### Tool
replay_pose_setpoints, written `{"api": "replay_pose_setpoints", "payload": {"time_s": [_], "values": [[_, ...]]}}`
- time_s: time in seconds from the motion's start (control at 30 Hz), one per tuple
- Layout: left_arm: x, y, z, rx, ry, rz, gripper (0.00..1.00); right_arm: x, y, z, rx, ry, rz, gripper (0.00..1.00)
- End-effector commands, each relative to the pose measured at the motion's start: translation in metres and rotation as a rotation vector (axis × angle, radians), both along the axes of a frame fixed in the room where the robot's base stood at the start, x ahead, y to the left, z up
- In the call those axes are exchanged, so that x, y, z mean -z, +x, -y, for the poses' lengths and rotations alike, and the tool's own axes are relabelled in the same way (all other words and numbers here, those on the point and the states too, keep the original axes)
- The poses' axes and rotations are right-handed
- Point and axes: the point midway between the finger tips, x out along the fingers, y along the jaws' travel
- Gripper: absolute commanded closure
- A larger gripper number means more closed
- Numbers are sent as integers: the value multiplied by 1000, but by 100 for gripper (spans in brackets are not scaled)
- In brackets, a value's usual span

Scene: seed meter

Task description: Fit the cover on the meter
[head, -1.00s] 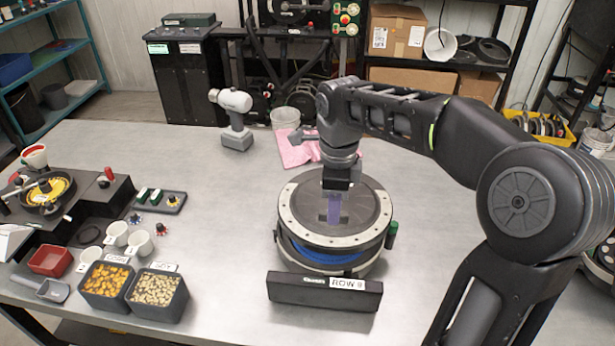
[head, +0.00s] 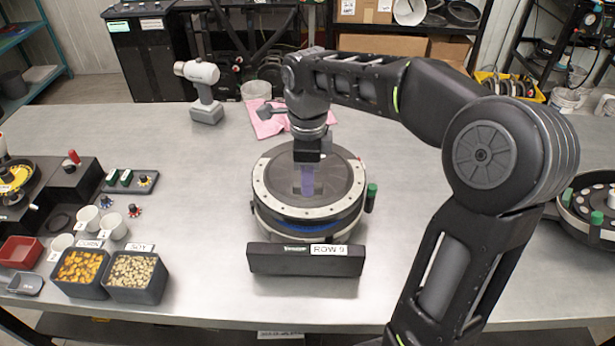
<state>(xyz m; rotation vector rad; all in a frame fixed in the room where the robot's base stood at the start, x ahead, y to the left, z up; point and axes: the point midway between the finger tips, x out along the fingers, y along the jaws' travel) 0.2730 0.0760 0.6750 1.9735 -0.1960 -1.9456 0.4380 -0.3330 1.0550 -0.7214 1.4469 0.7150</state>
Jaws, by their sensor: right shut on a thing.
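The cover (head: 345,175) is a dark disc with a pale, hole-dotted rim. It lies about level over the meter (head: 300,228), a round housing behind the "ROW 9" block. A blue band shows between the cover's rim and the pale housing, widest at the right front; I cannot tell whether the cover is fully seated. My right gripper (head: 307,185) points straight down at the cover's middle and is shut on its central grip, which the fingers mostly hide. A green-capped knob (head: 371,197) stands at the meter's right side. My left gripper is out of view.
The black "ROW 9" block (head: 290,262) stands in front of the meter. Seed bins (head: 140,285), cups and a dark station are at left. Another round unit (head: 590,230) sits at the right edge.

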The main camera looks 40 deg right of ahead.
Motion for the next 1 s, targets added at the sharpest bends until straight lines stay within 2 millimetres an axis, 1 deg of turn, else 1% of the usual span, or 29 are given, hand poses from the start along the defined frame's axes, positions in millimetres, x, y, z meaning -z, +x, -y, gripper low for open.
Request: {"api": "replay_pose_setpoints", "payload": {"time_s": [0.03,0.23,1.0], "values": [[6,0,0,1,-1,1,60,7,0,0,0,-1,1,100],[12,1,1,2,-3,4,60,16,0,0,0,-1,1,100],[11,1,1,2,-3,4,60,16,0,0,0,0,1,100]]}}
